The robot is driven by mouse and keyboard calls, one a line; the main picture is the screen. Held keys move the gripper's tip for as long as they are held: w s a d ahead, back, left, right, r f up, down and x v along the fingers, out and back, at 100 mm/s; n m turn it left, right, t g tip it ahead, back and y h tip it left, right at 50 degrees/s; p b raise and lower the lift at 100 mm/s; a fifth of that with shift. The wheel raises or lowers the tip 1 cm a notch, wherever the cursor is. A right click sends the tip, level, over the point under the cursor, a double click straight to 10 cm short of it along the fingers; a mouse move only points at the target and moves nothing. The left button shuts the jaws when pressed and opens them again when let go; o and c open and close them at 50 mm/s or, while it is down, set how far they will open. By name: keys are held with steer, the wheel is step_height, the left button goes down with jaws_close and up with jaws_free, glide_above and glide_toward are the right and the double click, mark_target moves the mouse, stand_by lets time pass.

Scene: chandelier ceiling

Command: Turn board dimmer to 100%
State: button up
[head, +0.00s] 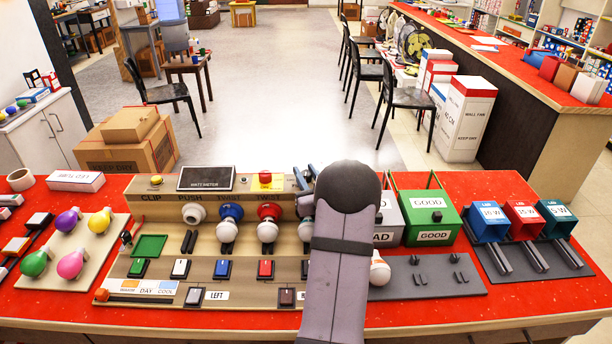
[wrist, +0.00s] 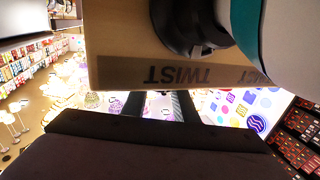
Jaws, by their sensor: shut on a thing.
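The tan test board (head: 190,238) stands on the red counter, with sockets labelled CLIP, PUSH and TWIST, several bulbs and a row of switches. My gripper (head: 304,180) is at the right end of the board's raised top panel, mostly behind my grey arm. Its two fingers also show in the wrist view (wrist: 158,105), beside the board edge with an upside-down TWIST label (wrist: 175,75). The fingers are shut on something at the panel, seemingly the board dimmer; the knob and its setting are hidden. A teal-and-white bulb (wrist: 250,30) is close by in the wrist view.
A green GOOD bin (head: 430,212) and a grey tray (head: 425,275) lie right of my arm. Blue, red and teal lamp boxes (head: 525,218) stand farther right. Coloured bulbs (head: 70,265) sit on a board at left. A dark display (head: 206,178) tops the test board.

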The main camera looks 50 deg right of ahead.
mark_target(308, 177)
steer(key=shift+r+m+g+h, duration=0.1)
steer(key=shift+m+g+h, duration=0.25)
steer(key=shift+h, duration=0.25)
steer(key=o, duration=1.1)
steer(key=shift+c, duration=0.2)
steer(key=shift+s+a+b, duration=0.25)
steer(key=shift+s+b, duration=0.1)
steer(key=shift+s, duration=0.15)
steer(key=shift+b+v, duration=0.75)
steer(key=shift+v, duration=2.35)
